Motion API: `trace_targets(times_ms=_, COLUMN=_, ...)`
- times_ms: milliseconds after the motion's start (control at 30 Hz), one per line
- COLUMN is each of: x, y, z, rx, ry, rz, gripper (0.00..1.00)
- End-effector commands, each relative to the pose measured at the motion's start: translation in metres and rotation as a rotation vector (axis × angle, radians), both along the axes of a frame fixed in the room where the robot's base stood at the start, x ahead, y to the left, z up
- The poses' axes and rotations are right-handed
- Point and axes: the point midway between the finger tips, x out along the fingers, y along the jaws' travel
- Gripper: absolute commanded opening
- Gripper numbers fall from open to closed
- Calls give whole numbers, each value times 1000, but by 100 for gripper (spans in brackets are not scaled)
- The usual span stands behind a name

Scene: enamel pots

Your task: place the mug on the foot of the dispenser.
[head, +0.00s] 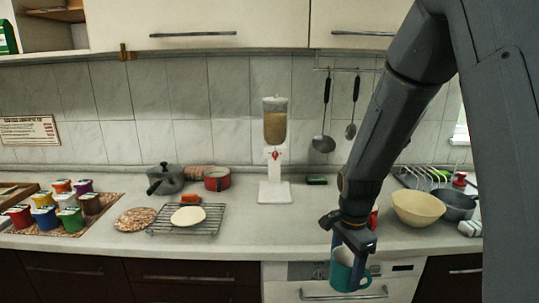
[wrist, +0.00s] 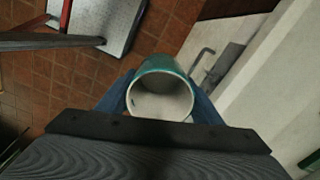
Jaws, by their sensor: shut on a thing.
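A teal mug with a white inside (head: 342,274) is held in my gripper (head: 352,258) in front of the counter's front edge, at the right of the head view. It also shows in the wrist view (wrist: 161,70), between the two blue-grey fingers, with its open mouth towards the camera. The gripper is shut on the mug. The dispenser (head: 275,135) stands on the counter, left of and behind the mug. It has a clear container of grain-like contents, a white column and a flat white foot (head: 274,193). The top of the foot looks empty.
A wire rack (head: 187,219) with a pale round disc lies left of the dispenser. A grey pot (head: 166,179) and a red pot (head: 217,178) stand behind it. A cream bowl (head: 417,208) is at the right. The counter (head: 300,226) before the foot is clear.

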Motion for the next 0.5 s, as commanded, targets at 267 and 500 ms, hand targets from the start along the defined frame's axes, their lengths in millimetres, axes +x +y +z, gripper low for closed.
trace_targets(times_ms=267, x=14, y=0, z=-59, rx=1, ry=4, rz=512, gripper=29)
trace_targets(times_ms=500, x=20, y=1, z=-106, rx=2, ry=3, rz=936, gripper=29)
